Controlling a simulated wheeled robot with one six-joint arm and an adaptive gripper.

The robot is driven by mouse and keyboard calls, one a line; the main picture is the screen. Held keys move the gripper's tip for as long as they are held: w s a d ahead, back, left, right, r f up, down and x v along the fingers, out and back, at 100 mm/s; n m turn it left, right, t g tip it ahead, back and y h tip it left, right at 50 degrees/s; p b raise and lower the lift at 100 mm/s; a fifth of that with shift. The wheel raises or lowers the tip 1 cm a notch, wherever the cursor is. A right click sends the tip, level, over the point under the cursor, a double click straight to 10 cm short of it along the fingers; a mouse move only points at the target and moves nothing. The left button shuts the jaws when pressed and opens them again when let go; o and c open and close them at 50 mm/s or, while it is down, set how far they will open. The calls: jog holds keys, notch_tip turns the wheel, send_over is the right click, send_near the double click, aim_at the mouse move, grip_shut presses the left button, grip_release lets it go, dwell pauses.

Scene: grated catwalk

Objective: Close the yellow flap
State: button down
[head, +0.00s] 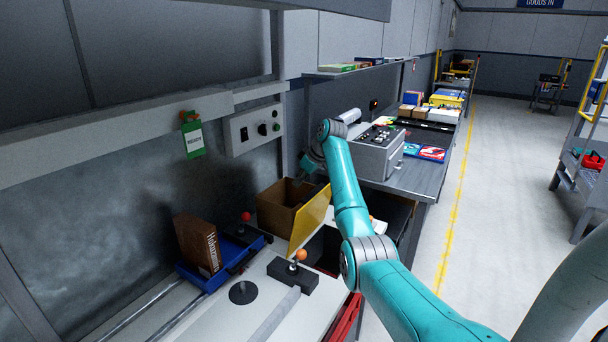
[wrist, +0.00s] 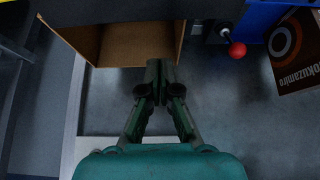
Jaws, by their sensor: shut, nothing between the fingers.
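The yellow flap (head: 310,220) stands upright and tilted along the near side of an open brown cardboard box (head: 277,207). The box's open inside shows in the head view. In the wrist view the box (wrist: 138,45) is at the top, its brown inside facing my gripper. My gripper (wrist: 157,68) is shut and empty, with its fingertips at the box's lower edge in that picture; I cannot tell whether they touch it. In the head view my arm reaches over behind the box, and the fingertips are hidden. The flap is not clearly visible in the wrist view.
A blue tray (head: 215,272) holding a brown printed carton (head: 197,243) is left of the box. A red-knobbed lever (head: 245,217) and an orange-knobbed lever (head: 301,255) stand close by. A grey control machine (head: 377,155) sits on the bench behind. A wall panel (head: 254,129) is above.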

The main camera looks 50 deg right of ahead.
jog(key=shift+s+d+f, duration=0.1)
jog(key=shift+s+f, duration=0.2)
jog(key=shift+s, duration=0.65)
jog(key=shift+s+d+f, duration=0.1)
jog(key=shift+s+f, duration=0.2)
jog(key=shift+s, duration=0.6)
